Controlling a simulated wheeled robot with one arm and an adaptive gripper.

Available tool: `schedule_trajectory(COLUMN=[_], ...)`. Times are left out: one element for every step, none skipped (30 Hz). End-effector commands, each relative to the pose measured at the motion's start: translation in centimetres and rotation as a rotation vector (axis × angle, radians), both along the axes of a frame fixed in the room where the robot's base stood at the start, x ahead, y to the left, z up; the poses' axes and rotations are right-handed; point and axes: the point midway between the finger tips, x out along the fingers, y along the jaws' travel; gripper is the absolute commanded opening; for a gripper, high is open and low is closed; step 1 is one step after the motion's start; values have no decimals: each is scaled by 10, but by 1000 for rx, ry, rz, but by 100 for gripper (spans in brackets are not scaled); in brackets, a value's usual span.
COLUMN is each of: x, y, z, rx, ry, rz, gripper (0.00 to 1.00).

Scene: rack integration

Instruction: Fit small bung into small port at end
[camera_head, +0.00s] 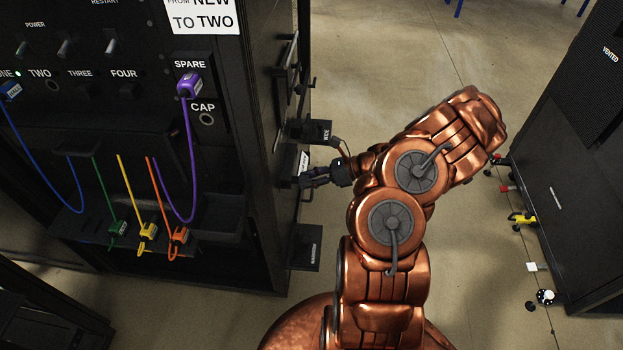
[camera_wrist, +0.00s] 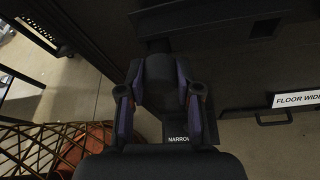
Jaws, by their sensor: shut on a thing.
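My gripper (camera_head: 316,178) is at the end side of the black rack (camera_head: 250,130), beside a small white-labelled fitting. In the wrist view my gripper (camera_wrist: 161,88) is closed around a dark, rounded piece (camera_wrist: 160,72), which looks like the small bung. The piece sits between the two purple-padded fingers, with the dark rack side just beyond it. In the head view the fingers and the fittings hide it. I cannot make out the small port's opening in either view, nor whether the piece touches the rack.
A box marked NARROW (camera_wrist: 178,139) juts from the rack's side below my gripper. Another small box (camera_head: 316,131) juts out above it. Cables with coloured plugs hang on the rack front, including a purple plug (camera_head: 189,86).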

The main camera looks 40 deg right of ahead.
Motion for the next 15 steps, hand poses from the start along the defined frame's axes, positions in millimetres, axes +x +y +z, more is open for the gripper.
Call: schedule_trajectory(x=[1,1,2,2,3,3,4,4,4,5,5,6,6,7,7], y=[1,1,2,3,3,4,4,5,5,6,6,7,7,8,8], z=[0,0,0,0,0,0,0,0,0,0,0,0,1,1,1], rx=[0,1,1,1,1,1,1,1,1,1,1,1,2,2,2], ry=[0,0,0,0,0,0,0,0,0,0,0,0,-1,-1,-1], rz=[1,1,1,1,1,1,1,1,1,1,1,1,0,0,0], gripper=[0,0,0,0,0,0,0,0,0,0,0,0,0,0,0])
